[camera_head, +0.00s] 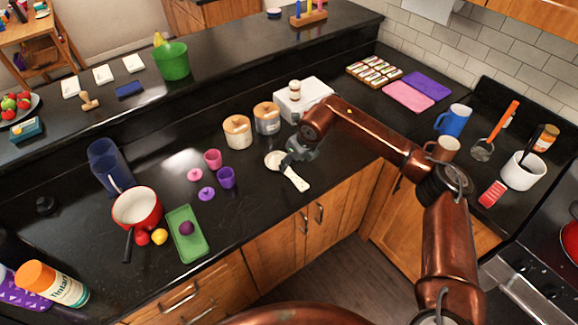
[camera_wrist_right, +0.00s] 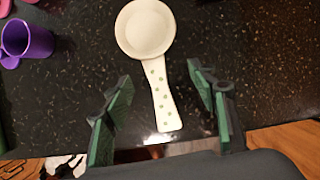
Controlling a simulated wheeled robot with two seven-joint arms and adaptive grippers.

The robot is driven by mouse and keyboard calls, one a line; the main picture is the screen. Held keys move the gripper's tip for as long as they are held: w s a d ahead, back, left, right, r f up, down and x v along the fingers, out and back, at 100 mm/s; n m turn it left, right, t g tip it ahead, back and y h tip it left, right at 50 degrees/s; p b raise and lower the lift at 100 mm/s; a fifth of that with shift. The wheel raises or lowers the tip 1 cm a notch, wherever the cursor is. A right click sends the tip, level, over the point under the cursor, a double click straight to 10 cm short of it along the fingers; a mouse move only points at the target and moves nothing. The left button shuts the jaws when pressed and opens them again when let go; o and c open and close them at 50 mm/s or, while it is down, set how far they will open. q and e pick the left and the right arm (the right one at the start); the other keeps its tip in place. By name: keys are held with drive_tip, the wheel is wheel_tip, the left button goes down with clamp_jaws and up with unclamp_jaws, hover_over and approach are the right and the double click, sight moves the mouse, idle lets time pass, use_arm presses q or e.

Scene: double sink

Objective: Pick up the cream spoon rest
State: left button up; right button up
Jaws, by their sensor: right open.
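The cream spoon rest (camera_head: 295,179) lies flat on the black counter near its front edge, with its round bowl toward the back and its handle toward the front. In the right wrist view the spoon rest (camera_wrist_right: 148,32) shows whole, with green dots along its handle. My right gripper (camera_head: 286,159) is above it and hides part of it in the head view. In the wrist view my right gripper (camera_wrist_right: 160,90) is open, its green-padded fingers on either side of the handle in the picture, with nothing held. My left gripper is not in view.
A purple cup (camera_head: 227,178) and a pink cup (camera_head: 212,159) stand left of the spoon rest. Two lidded canisters (camera_head: 237,132) (camera_head: 267,118) and a white box (camera_head: 305,98) stand behind it. A green tray (camera_head: 187,234) lies farther left. The counter just around the spoon rest is clear.

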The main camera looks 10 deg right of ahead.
sight(287, 171)
drive_tip(key=shift+w+a+f, duration=0.15)
drive_tip(key=shift+w+f, duration=0.1)
drive_tip(key=shift+f, duration=0.05)
drive_tip(key=shift+a+f, duration=0.25)
drive_tip(key=shift+a, duration=0.05)
drive_tip(key=x, duration=0.4)
drive_tip(key=shift+w, duration=0.15)
drive_tip(key=shift+a+r, duration=0.1)
drive_tip(key=c, duration=1.1)
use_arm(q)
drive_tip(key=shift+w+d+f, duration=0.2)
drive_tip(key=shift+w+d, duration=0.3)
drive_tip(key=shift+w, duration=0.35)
use_arm(e)
clamp_jaws()
drive_tip(key=shift+r, duration=0.1)
